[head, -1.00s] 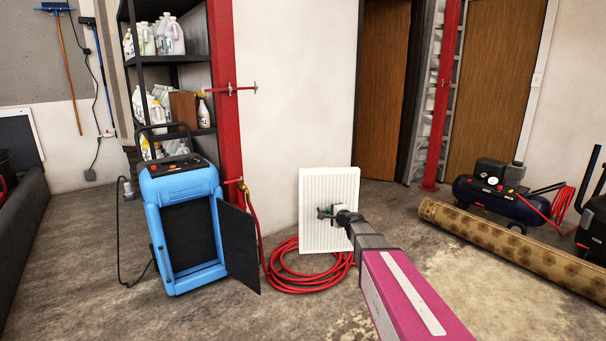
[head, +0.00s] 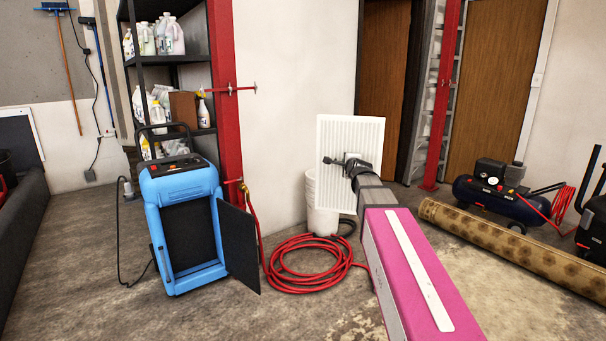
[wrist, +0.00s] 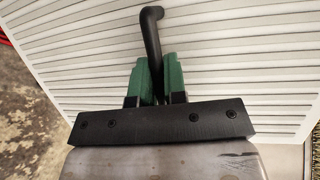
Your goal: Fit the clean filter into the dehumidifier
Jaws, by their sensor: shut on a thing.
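The clean filter (head: 347,133) is a white ribbed rectangular panel, held upright in the air in the head view. My gripper (head: 347,163) is shut on the dark handle at the middle of its face. In the wrist view the green fingers (wrist: 158,80) close on the bent black handle, and the white slats of the filter (wrist: 230,50) fill the background. The blue dehumidifier (head: 181,185) stands on the floor to the left, apart from the filter. Its dark front opening (head: 190,230) faces me, and its black door (head: 238,248) hangs open on the right side.
A coiled red hose (head: 310,265) lies between the dehumidifier and my arm. A white bucket (head: 321,215) stands behind the filter. A red post (head: 226,100) and shelving with bottles rise behind the dehumidifier. A rolled rug (head: 490,235) and compressor (head: 495,195) are at right.

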